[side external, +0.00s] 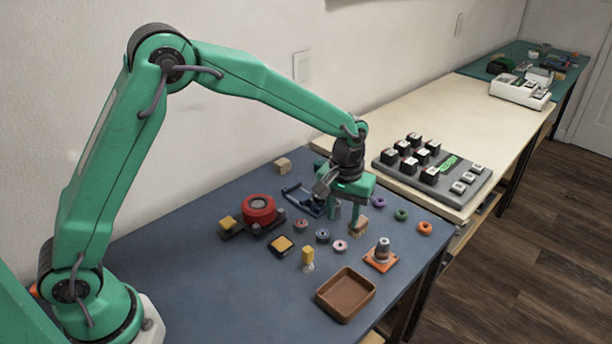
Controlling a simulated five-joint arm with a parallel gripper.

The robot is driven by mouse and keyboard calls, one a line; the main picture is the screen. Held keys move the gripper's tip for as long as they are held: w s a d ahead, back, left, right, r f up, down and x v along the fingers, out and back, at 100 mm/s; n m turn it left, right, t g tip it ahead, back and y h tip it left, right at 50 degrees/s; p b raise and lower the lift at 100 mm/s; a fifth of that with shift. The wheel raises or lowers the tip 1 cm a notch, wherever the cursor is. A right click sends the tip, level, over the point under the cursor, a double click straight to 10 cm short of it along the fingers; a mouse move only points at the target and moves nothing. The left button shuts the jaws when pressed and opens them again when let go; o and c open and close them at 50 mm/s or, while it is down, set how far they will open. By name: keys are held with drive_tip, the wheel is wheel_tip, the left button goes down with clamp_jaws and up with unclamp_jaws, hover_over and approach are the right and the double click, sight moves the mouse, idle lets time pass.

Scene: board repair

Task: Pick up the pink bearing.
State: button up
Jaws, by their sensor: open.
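Several small round bearings lie in a slanting row on the blue mat (190,268). One is reddish pink (301,225), one is blue-grey (322,236), and the nearest is pale pink (340,246). Which of the two pinkish ones is the pink bearing is hard to tell at this size. My green gripper (345,219) points down beyond the row, its fingers apart and nothing visible between them. It appears to be above the mat and apart from the bearings. A brush-like wooden block (358,229) shows right by the fingers.
Purple (378,203), green (401,215) and orange (424,228) rings lie to the right. A red spool (259,209), blue frame (302,201) and yellow-handled tool (307,258) lie around the row.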

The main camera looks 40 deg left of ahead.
sight(340, 245)
drive_tip(key=shift+d+f, duration=0.1)
drive_tip(key=shift+f, duration=1.4)
drive_tip(key=shift+f, duration=0.1)
drive_tip(key=shift+s+f, duration=0.1)
drive_tip(key=shift+f, duration=2.45)
drive_tip(key=c, duration=0.7)
drive_tip(key=shift+c, duration=0.2)
drive_tip(key=shift+r, duration=0.1)
